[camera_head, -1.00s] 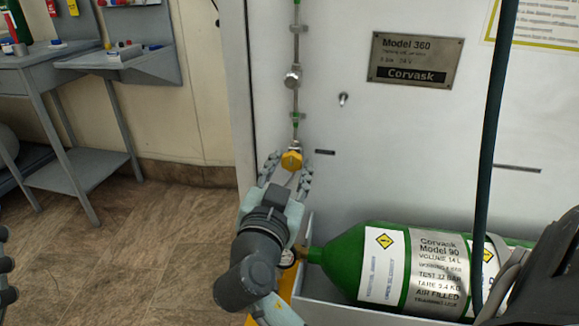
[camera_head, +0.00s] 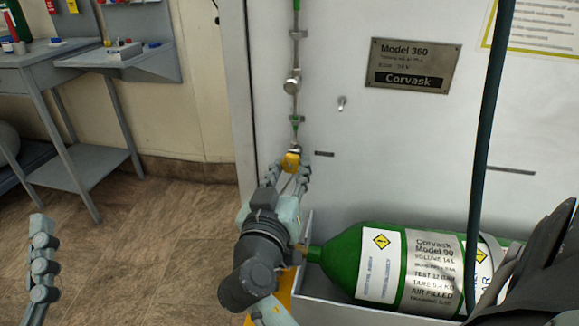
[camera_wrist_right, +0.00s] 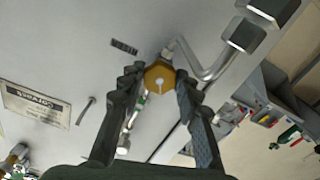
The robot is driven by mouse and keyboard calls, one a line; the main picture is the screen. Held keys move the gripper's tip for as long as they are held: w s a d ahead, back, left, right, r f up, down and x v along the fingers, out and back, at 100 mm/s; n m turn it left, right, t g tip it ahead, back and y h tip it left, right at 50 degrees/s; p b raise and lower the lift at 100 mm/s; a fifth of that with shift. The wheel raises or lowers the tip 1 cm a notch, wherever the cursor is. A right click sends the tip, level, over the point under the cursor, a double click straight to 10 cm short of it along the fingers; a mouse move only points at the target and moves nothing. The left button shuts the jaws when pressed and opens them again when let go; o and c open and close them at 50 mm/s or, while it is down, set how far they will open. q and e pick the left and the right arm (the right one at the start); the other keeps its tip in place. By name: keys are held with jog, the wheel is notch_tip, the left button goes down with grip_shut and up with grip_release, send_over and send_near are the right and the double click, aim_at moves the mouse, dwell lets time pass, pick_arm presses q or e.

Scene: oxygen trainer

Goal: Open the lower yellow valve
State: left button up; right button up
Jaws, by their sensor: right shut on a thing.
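The lower yellow valve (camera_head: 290,160) is on the thin vertical pipe on the white cabinet's front. It also shows in the right wrist view as a yellow knob (camera_wrist_right: 157,77). My right gripper (camera_head: 289,170) is shut on this knob, with one finger on each side; the fingers partly cover it in the head view. My left gripper (camera_head: 42,258) shows only in part at the lower left, over the floor and apart from the cabinet; its opening cannot be made out.
A green gas cylinder (camera_head: 345,258) lies in a tray at the cabinet's foot, right of my right arm. A dark hose (camera_head: 488,120) hangs in front of the cabinet. A grey workbench (camera_head: 60,75) stands at the left. The floor between is clear.

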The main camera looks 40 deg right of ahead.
jog(key=o, duration=1.2)
jog(key=shift+c, duration=0.2)
